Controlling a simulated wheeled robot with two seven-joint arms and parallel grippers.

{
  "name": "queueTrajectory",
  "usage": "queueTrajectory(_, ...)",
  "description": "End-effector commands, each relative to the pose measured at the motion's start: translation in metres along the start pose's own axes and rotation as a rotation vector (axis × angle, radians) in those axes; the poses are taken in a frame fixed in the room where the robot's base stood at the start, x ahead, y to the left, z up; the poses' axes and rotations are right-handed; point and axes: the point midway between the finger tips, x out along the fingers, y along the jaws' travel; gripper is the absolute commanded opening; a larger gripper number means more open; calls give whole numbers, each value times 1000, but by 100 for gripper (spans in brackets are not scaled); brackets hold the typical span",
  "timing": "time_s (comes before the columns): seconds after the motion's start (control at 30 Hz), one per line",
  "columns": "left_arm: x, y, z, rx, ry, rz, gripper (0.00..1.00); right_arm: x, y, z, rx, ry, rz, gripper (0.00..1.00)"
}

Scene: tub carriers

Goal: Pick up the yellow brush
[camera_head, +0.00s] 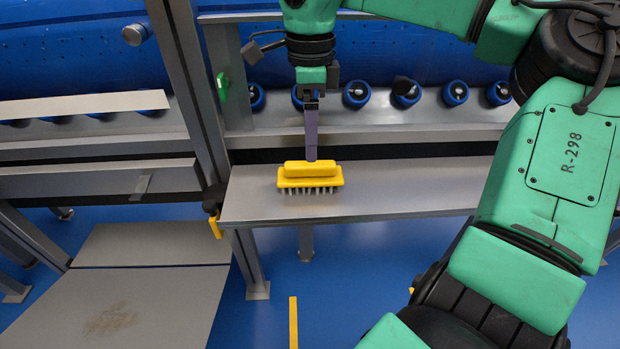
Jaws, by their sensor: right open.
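The yellow brush (310,183) rests bristles down on the grey metal shelf (400,200), near the shelf's left end. My right gripper (311,158) points down from above, with its fingertips at the top of the brush's yellow handle block. Its fingers line up one behind the other, so the gap between them is hidden. The gripper is open; I cannot tell whether the fingertips touch the brush. My left gripper is out of view.
A grey upright post (196,90) stands left of the shelf. A large blue tub (400,55) lies behind, above a row of blue rollers (356,95). A grey step platform (110,310) is at lower left. The shelf right of the brush is clear.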

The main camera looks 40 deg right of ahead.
Motion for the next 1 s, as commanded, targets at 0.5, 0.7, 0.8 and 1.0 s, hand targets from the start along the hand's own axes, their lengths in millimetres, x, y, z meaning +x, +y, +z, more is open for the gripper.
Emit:
queueTrajectory(0.5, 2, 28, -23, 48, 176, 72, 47, 94, 1, 0, -1, -1, 2, 92)
queueTrajectory(0.7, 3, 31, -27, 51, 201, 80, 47, 96, 0, 0, -1, -1, 0, 92)
queueTrajectory(0.8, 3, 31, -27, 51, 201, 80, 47, 96, 0, 0, -1, -1, 0, 73)
queueTrajectory(1.0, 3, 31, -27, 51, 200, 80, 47, 96, 0, 0, -1, -1, -1, 5)
